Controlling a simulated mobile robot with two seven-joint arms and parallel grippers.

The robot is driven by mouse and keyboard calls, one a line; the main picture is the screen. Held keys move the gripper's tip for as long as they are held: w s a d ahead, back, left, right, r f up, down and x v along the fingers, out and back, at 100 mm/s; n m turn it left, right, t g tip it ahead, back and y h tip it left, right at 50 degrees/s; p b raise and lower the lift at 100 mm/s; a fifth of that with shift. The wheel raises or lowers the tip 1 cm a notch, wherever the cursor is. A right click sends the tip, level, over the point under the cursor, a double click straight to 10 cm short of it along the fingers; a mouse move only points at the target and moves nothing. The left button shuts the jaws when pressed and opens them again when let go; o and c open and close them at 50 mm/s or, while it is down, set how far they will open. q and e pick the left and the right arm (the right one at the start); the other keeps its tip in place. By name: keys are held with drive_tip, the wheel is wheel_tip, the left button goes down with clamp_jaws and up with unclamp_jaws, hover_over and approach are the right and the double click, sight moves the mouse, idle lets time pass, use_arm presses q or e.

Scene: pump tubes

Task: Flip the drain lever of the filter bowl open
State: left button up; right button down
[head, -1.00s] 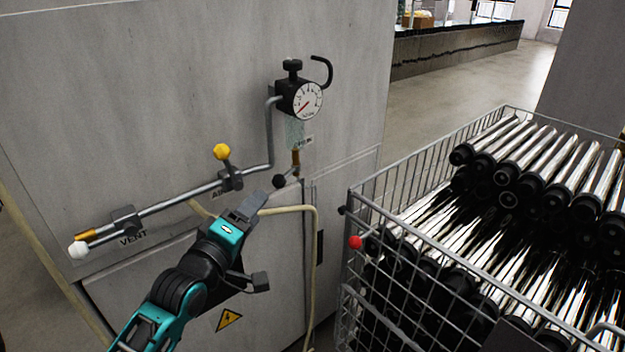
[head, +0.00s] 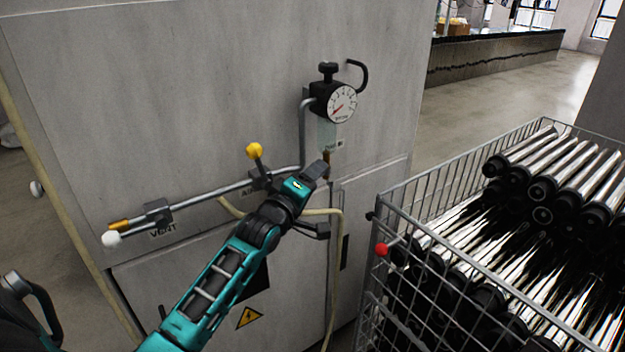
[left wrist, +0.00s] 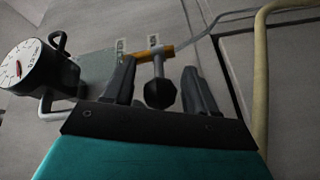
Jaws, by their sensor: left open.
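The drain lever, a short grey stem with a black knob (left wrist: 160,94), sticks out from a brass drain fitting (left wrist: 155,52) in the left wrist view. The fitting also shows in the head view (head: 327,158) under the clear filter bowl (head: 328,134); my gripper hides the lever there. The bowl shows in the left wrist view (left wrist: 97,62) too. My left gripper (head: 319,168) is at the drain. In the left wrist view its two fingers (left wrist: 158,65) are open, one on each side of the lever, with gaps visible beside the knob. My right gripper is not in view.
A pressure gauge (head: 342,103) sits above the bowl on the grey cabinet (head: 170,90). A yellow-knobbed valve (head: 254,151) and white-knobbed vent lever (head: 111,238) are left. A hose (head: 338,260) hangs below. A wire basket (head: 400,200) of tubes and a red knob (head: 381,250) are right.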

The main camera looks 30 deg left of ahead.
use_arm(q)
drive_tip(key=shift+w, duration=0.15)
drive_tip(key=shift+c, duration=0.2)
clamp_jaws()
idle(0.3)
